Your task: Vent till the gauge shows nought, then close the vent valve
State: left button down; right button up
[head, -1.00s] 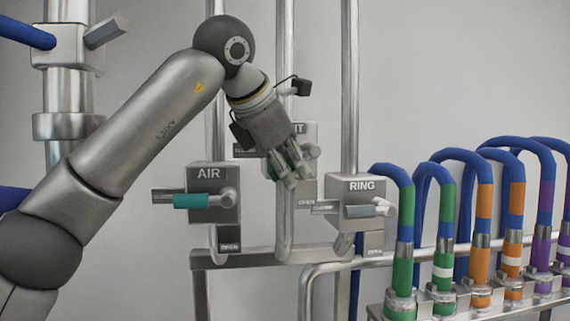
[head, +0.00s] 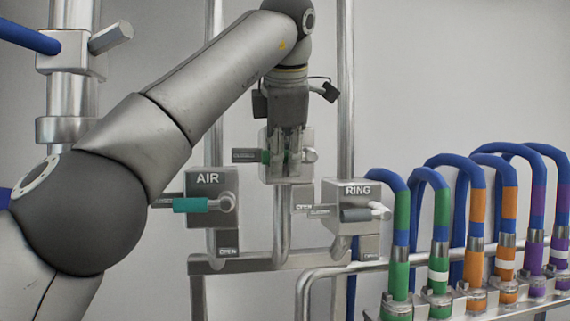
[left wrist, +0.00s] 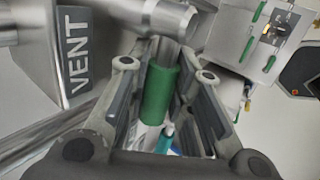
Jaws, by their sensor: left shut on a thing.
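The vent valve's box (head: 306,140) is on the middle pipe in the head view, mostly covered by my left gripper (head: 287,166). In the left wrist view the VENT box (left wrist: 42,35) is at the upper left. The valve's green handle sleeve (left wrist: 158,98) lies between the two fingers of my left gripper (left wrist: 167,74), which is shut on it. I see no gauge that I can read. My right gripper is not in view.
The AIR valve (head: 203,186), with a teal handle, is at the lower left of my gripper. The RING valve (head: 350,192), with a grey handle, is at the lower right. A rack of blue hoses (head: 445,160) with coloured bands fills the right side.

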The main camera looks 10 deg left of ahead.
pick_arm(q)
jog(key=shift+r, duration=0.25)
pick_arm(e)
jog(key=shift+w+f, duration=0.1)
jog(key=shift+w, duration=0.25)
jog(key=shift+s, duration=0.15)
pick_arm(q)
jog(key=c, duration=1.7)
grip_release()
jog(key=shift+o, duration=0.8)
jog(key=shift+d, duration=0.15)
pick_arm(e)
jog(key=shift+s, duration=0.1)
